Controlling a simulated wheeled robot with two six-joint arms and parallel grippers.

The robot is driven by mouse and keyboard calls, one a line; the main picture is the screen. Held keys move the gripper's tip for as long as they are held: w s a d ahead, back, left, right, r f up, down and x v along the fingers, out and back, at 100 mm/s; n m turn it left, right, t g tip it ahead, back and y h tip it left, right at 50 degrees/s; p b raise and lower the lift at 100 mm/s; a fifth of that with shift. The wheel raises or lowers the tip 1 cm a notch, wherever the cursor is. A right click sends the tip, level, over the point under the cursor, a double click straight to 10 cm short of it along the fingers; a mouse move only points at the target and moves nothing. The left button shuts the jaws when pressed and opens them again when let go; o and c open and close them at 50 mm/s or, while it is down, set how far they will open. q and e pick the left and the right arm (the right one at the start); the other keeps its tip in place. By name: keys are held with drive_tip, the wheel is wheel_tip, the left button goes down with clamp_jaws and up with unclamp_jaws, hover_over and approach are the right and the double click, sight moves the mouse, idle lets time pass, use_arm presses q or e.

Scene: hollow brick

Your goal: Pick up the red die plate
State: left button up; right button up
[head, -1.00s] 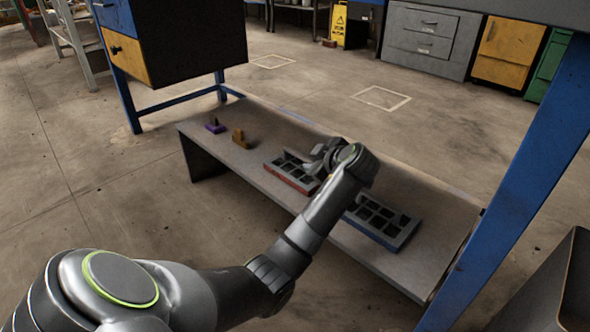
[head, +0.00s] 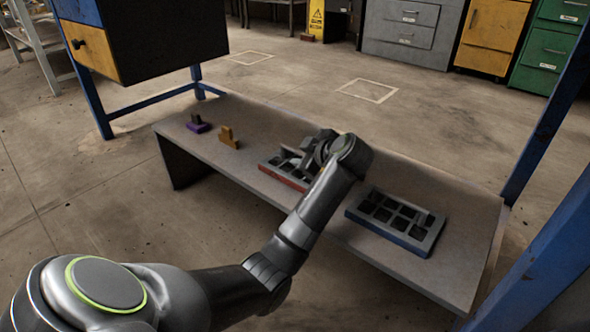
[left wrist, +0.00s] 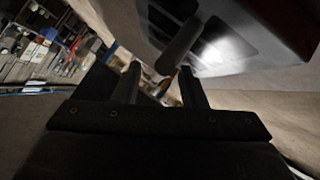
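The red die plate (head: 271,167), a grey tray with dark square recesses and a red side, lies on the low bench. My left gripper (head: 313,151) is over its right part and hides much of it. In the left wrist view, the plate's grey face (left wrist: 262,32) fills the upper right, close to the fingers. A dark rod-like part (left wrist: 180,45) shows beside it. The left gripper's two fingers (left wrist: 160,84) stand apart with background visible between them. I cannot tell whether they touch the plate. My right gripper is not in view.
A similar blue-sided plate (head: 396,218) lies to the right on the bench (head: 330,215). A purple block (head: 198,127) and a tan block (head: 229,141) stand at the left. Blue posts (head: 550,110) rise at the right.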

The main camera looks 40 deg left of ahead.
use_arm(q)
drive_tip(key=shift+r, duration=0.1)
drive_tip(key=shift+d, duration=0.1)
clamp_jaws()
idle(1.1)
